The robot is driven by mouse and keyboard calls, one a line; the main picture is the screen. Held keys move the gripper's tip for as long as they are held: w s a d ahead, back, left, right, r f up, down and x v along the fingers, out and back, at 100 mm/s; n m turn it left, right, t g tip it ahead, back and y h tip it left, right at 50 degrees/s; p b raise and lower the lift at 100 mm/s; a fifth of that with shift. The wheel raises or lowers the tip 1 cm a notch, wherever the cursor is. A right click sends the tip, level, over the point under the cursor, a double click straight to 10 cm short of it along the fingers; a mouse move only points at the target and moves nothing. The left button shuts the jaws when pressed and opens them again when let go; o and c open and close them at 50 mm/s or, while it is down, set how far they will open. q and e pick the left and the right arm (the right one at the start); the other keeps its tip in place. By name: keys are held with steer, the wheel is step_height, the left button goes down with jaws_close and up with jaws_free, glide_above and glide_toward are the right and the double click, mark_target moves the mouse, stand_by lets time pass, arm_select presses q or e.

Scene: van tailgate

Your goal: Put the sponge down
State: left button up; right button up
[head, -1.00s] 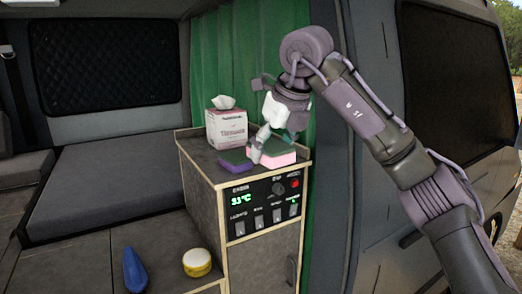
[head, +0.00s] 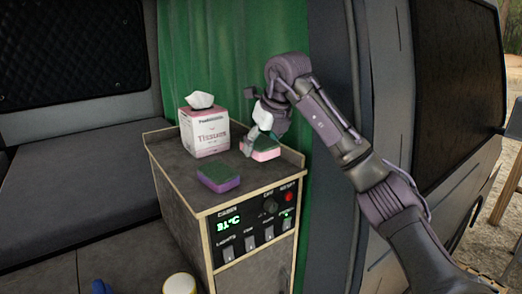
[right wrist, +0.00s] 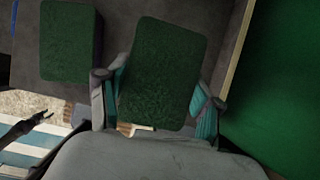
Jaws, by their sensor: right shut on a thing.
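My right gripper (head: 253,144) is shut on a pink sponge with a green top (head: 267,154), at the back right of the cabinet top (head: 190,166). I cannot tell whether this sponge touches the surface. In the right wrist view its green face (right wrist: 160,72) lies between the two fingers (right wrist: 158,108). A purple sponge with a green top (head: 219,179) lies flat near the cabinet's front edge, apart from the held one. It also shows in the right wrist view (right wrist: 68,40). My left gripper is not in view.
A tissue box (head: 204,133) stands at the back left of the cabinet top. A low raised edge runs along the back and right. A control panel (head: 254,224) fills the upper front. A green curtain (head: 225,60) hangs behind.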

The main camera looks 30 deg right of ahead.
mark_target(260, 168)
steer(key=shift+w+d+f, duration=0.35)
steer(key=shift+w, duration=0.3)
steer(key=shift+s+a+f+p, duration=0.1)
steer(key=shift+f+p, duration=0.15)
steer(key=shift+p, duration=0.2)
step_height(260, 168, down, 3)
steer(key=shift+p, duration=0.85)
steer(key=shift+f, duration=0.4)
steer(key=o, duration=1.2)
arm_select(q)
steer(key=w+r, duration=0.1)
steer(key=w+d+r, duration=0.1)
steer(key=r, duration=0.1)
arm_select(e)
steer(key=o, duration=0.3)
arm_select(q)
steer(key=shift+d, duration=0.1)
arm_select(e)
steer(key=shift+o, duration=0.2)
